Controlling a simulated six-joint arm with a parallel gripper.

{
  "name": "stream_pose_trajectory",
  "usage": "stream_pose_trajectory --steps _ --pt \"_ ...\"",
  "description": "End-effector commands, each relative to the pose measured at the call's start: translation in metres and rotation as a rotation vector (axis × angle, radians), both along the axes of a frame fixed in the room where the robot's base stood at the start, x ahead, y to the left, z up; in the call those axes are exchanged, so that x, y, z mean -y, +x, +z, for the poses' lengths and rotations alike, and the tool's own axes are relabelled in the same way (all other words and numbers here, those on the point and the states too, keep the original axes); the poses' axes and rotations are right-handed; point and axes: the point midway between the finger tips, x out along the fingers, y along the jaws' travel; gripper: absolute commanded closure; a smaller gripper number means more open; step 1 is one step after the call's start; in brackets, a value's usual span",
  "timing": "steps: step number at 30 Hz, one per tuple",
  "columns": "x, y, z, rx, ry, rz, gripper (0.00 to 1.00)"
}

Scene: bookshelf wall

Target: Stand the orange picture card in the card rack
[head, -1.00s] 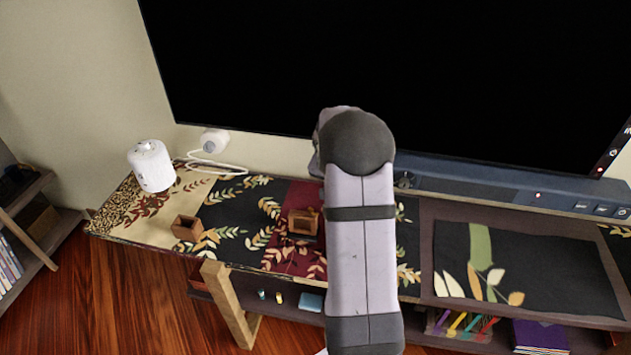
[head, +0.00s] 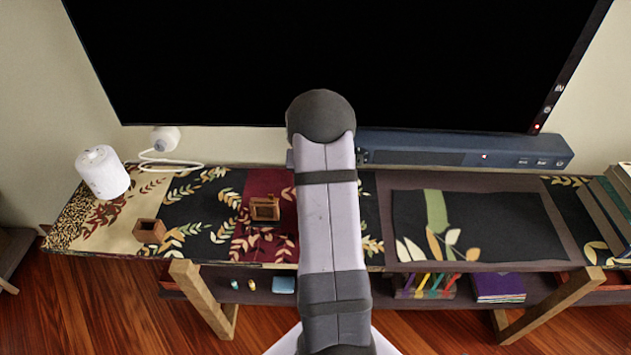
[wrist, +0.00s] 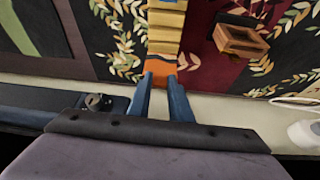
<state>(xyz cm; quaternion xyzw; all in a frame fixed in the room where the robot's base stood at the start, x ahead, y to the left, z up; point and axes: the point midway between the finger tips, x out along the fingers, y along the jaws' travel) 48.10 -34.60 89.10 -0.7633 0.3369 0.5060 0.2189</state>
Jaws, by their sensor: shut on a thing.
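In the wrist view, the two blue fingers of my gripper (wrist: 162,90) are shut on the orange picture card (wrist: 158,71), which shows as an orange patch with a dark band between and beyond the fingertips. A pale yellow ribbed piece (wrist: 165,28), which looks like the card rack, lies just beyond the card, in line with it. I cannot tell whether card and rack touch. In the head view my arm hides the gripper, the card and this rack.
A wooden holder (head: 265,209) stands on the red cloth, beside the rack in the wrist view (wrist: 240,40). A small wooden box (head: 149,231) and a white canister (head: 103,172) stand further left. The television (head: 340,60) and soundbar (head: 465,149) line the back. A dark mat (head: 480,225) lies right.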

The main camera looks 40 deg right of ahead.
Motion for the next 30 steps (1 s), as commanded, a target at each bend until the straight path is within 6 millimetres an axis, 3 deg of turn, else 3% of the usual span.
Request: stream_pose_trajectory --steps 22,30 --pt "0.001 0.002 0.002 0.003 0.002 0.057 1.0" --pt "0.001 0.002 -0.015 0.002 0.002 0.059 1.0"
